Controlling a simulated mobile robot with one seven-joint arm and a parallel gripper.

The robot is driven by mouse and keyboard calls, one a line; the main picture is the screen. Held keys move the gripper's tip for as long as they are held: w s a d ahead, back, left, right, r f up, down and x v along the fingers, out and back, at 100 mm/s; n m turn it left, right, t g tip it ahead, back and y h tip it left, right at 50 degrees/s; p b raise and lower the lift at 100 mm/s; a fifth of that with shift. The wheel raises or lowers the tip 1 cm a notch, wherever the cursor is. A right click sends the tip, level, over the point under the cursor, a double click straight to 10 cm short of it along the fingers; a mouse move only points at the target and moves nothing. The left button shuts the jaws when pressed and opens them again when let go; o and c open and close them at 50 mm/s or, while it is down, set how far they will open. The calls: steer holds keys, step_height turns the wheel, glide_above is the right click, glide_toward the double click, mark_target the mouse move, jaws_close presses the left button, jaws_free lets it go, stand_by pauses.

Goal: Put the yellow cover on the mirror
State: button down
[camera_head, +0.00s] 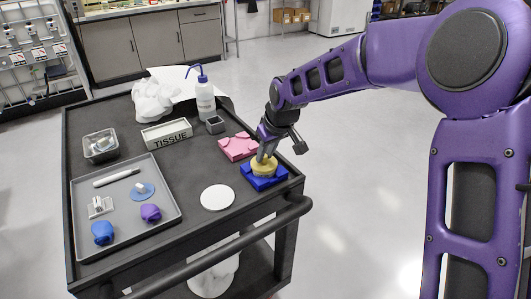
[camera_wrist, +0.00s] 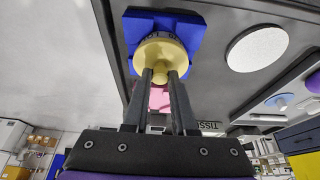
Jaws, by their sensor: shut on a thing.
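The yellow cover (camera_head: 264,168) is a round piece with a knob, held between the fingertips of my gripper (camera_head: 266,156). It is at the blue fixture (camera_head: 268,182) near the cart's right edge. In the wrist view my gripper (camera_wrist: 159,76) is shut on the yellow cover (camera_wrist: 158,52), whose disc lies over the blue fixture (camera_wrist: 185,22). A dark ring with white lettering (camera_wrist: 160,36) shows between the cover and the blue fixture. The mirror face is not visible, and I cannot tell whether the cover touches the ring.
A pink block (camera_head: 237,147) stands close behind the blue fixture. A white disc (camera_head: 217,198) lies to the left. A grey tray (camera_head: 88,250) holds several small parts. A tissue box (camera_head: 166,133), wash bottle (camera_head: 205,100) and small grey container (camera_head: 215,124) stand farther back.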

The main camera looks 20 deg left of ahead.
steer(key=shift+f, duration=0.15)
stand_by(0.7)
steer(key=shift+c, duration=0.8)
jaws_free()
steer(key=shift+r+p, duration=2.6)
steer(key=shift+r, duration=0.95)
jaws_close()
